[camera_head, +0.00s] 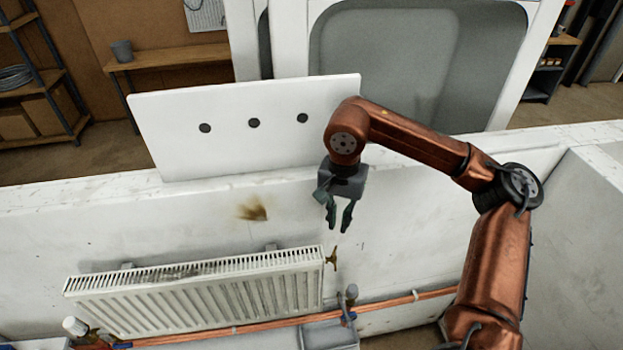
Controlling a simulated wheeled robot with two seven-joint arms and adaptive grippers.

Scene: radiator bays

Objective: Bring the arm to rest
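My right arm (495,260) comes in from the lower right, copper-coloured, and bends over to the left at its top. My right gripper (339,222) hangs down from its wrist in front of the white wall. Its two dark green fingers are apart, and nothing shows between them. It is above the right end of the radiator and does not appear to touch anything. My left arm and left gripper do not show.
A white radiator (200,295) hangs on the wall, with copper pipe (405,301) and valves below. A grey box (330,335) sits under its right end. A white panel with three dark dots (225,150) stands behind the wall's top edge. A brown stain (253,209) marks the wall.

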